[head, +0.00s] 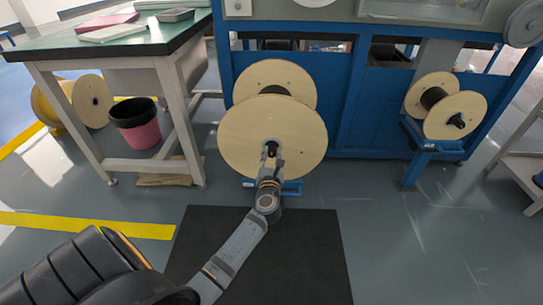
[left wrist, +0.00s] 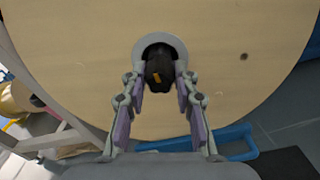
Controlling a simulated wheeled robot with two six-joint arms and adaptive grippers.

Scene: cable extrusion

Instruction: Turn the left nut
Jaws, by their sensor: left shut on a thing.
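The left nut (left wrist: 158,68) is a black knob with a small orange mark at the centre of a large pale wooden spool (head: 240,135). The spool face (left wrist: 230,85) fills much of the left wrist view. My left gripper (left wrist: 160,80) has its two fingers on either side of the nut, shut on it. In the head view my left gripper (head: 272,160) reaches up to the spool's centre and partly hides the nut. My right gripper is not in view.
A blue machine frame (head: 340,110) stands behind the spool. A second spool (head: 455,115) sits on a blue stand at right. A green-topped table (head: 100,42) and a pink-and-black bin (head: 137,125) are at left. A black mat (head: 300,255) lies on the floor in front.

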